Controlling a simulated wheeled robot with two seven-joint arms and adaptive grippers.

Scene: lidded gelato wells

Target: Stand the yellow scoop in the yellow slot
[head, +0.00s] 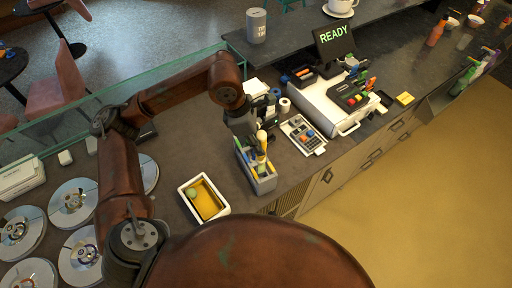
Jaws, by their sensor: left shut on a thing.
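My left gripper (252,139) reaches down from the dark red arm over the grey slotted holder (263,186). It is shut on the yellow scoop (262,142), whose pale yellow handle stands roughly upright between the fingers. The lower part of the scoop is hidden by the holder and the gripper, so I cannot tell whether it is inside a slot or just above one. Yellow and green marks show along the holder's top, but the yellow slot is not clearly distinguishable. My right gripper is not in view.
A white tub (184,189) with yellow contents and a greenish ball stands left of the holder. Several round-lidded wells (73,203) fill the left counter. A card terminal (303,134) and a white cash drawer (318,112) stand right of the holder, near the counter edge.

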